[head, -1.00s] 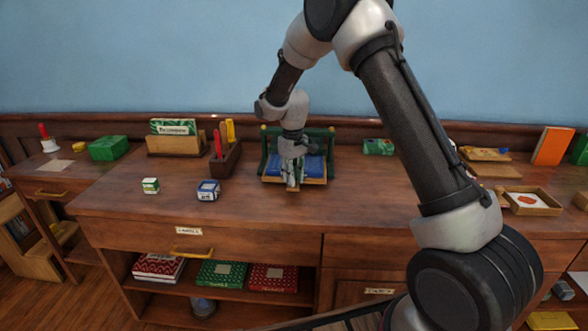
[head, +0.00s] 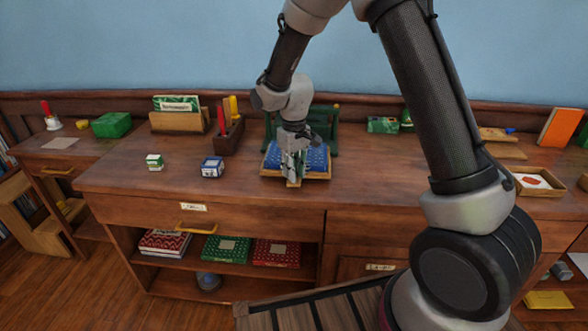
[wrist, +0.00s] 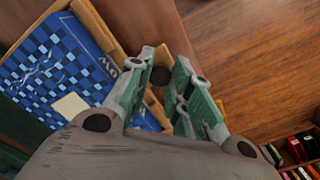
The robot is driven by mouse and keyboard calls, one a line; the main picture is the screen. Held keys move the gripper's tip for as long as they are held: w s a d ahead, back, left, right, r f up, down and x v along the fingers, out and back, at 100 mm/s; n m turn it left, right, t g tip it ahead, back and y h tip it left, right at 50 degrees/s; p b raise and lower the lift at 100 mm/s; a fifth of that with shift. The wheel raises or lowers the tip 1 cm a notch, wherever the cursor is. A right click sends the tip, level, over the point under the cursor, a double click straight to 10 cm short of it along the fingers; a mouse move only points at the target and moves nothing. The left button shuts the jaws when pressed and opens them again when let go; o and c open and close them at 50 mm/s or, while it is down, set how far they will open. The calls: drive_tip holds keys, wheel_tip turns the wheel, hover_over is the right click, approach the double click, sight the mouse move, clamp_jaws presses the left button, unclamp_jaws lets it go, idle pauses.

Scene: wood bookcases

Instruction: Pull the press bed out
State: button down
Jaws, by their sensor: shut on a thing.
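The press bed (head: 318,177) is a light wooden tray with a blue patterned cover or book (head: 316,157) on it. It juts forward from the green press (head: 331,135) on the desk. The wooden rim of the bed (wrist: 94,23) and the blue checked piece (wrist: 55,65) with a pale label also fill the left of the wrist view. My gripper (head: 291,172) is at the middle of the bed's front edge, shut on its front handle. The fingers (wrist: 165,85) hide most of that handle.
The desk top (head: 240,185) is clear in front of the bed. A small blue-and-white box (head: 212,167) and a green-and-white box (head: 155,161) stand to the left. A wooden holder (head: 230,140) with red and yellow tools stands left of the press.

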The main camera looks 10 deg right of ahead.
drive_tip(key=c, duration=1.3)
unclamp_jaws()
drive_tip(key=shift+o, duration=0.2)
drive_tip(key=shift+r, duration=0.1)
wheel_tip(320, 180, up, 12)
drive_tip(key=s+d+r+m+t, duration=0.1)
drive_tip(key=s+d+r, duration=0.3)
drive_tip(key=s, duration=0.5)
drive_tip(key=s+d+r+m+t, duration=0.2)
drive_tip(key=s+d+r, duration=0.2)
drive_tip(key=s+d, duration=0.5)
drive_tip(key=s+d+r+m+t, duration=0.1)
drive_tip(key=s+d+r+m, duration=0.1)
drive_tip(key=s+d+r, duration=0.2)
drive_tip(key=s+d, duration=0.3)
drive_tip(key=s, duration=0.3)
drive_tip(key=shift+s+r, duration=0.2)
drive_tip(key=shift+s, duration=0.15)
